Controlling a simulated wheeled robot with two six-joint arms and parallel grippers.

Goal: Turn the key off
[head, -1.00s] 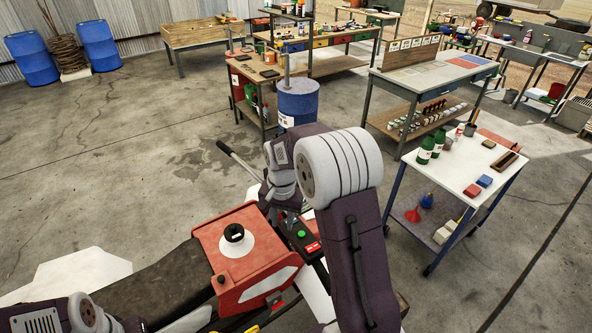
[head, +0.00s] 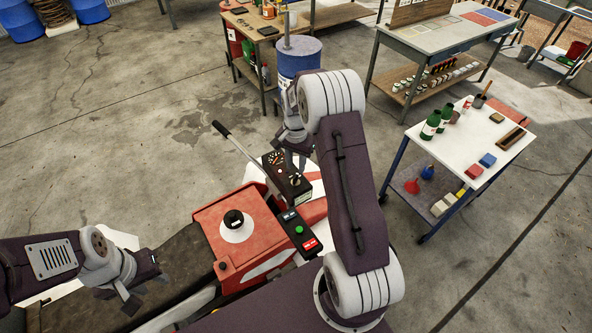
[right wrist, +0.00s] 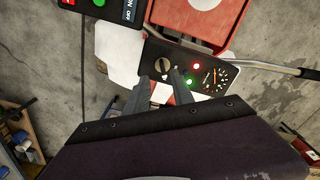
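The dash panel (head: 277,164) is a black box with a dial gauge on top of the red machine. In the right wrist view, a round silver key switch (right wrist: 162,65) sits on this panel (right wrist: 151,50), beside a lit red lamp and a lit green lamp. Its exact turn angle is too small to tell. My right gripper (right wrist: 159,78) is open and empty, its two fingertips apart just short of the key switch. In the head view it hangs over the panel's far side. My left gripper (head: 143,290) is at lower left, empty, with its fingers apart, away from the panel.
A red tank (head: 244,248) with a black cap stands beside the panel. A control box (head: 299,229) with a green button and a red label is close by. A long lever (head: 235,142) sticks out leftward. A white-topped cart (head: 465,150) and blue barrel (head: 300,58) stand beyond.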

